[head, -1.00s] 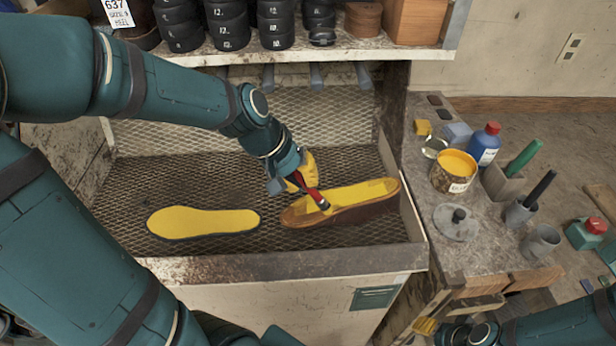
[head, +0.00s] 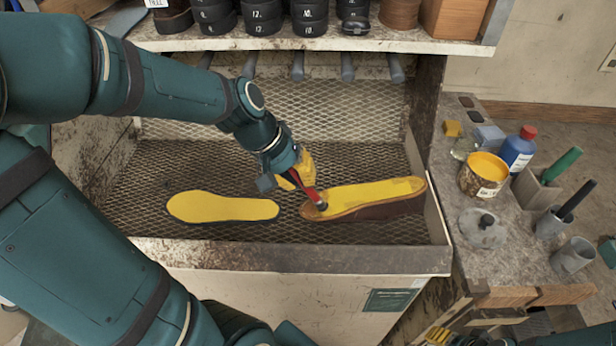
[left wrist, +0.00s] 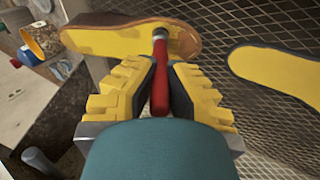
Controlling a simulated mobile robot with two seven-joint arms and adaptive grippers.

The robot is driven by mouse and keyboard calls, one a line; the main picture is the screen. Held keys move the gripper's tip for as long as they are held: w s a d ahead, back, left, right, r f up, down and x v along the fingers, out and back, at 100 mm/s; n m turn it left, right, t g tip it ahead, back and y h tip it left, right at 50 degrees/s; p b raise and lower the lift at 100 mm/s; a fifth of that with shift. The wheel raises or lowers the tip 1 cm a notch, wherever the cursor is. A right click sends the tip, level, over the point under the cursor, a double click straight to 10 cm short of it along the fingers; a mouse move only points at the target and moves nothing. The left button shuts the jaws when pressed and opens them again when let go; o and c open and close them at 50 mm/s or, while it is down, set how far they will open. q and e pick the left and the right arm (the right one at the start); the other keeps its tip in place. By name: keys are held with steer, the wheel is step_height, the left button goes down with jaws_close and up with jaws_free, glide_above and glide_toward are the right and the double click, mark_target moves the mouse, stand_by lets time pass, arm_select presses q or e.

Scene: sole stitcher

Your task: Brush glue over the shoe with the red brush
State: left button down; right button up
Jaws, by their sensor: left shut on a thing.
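The shoe (head: 375,208) is a brown sole lying on a mesh bench, its upper face mostly coated yellow, with brown showing at its left end. My left gripper (head: 300,178) is shut on the red brush (head: 309,194), above the shoe's left end. The brush's dark tip appears to touch that end. The left wrist view shows the red handle (left wrist: 160,88) between the yellow fingers and the shoe (left wrist: 110,38) beyond. A second, yellow-topped sole (head: 222,207) lies left of it. My right gripper (head: 438,336) shows only partly at the bottom edge; its jaws are unclear.
On the right counter stand an open glue can (head: 484,174), a blue bottle with red cap (head: 518,148), a grey lid (head: 482,228) and grey cups with a green and a black handle. A shelf (head: 310,40) hangs over the bench. A raised rim (head: 300,256) edges the front.

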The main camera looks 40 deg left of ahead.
arm_select(q)
steer(key=s+a+f+b, duration=0.2)
steer(key=s+a, duration=0.1)
steer(key=a, duration=0.2)
steer(key=shift+a, duration=0.15)
stand_by(0.6)
steer(key=shift+a+r+p, duration=0.3)
steer(key=shift+r+p, duration=0.1)
steer(key=shift+r, duration=0.3)
steer(key=shift+a+r+p, duration=0.25)
steer(key=shift+r+p, duration=0.15)
steer(key=shift+r, duration=0.35)
steer(key=r+p, duration=0.1)
steer(key=a+r+p, duration=0.1)
steer(key=r, duration=0.1)
steer(key=a+r+p, duration=0.1)
steer(key=r+p, duration=0.1)
steer(key=shift+a+r, duration=0.15)
stand_by(1.6)
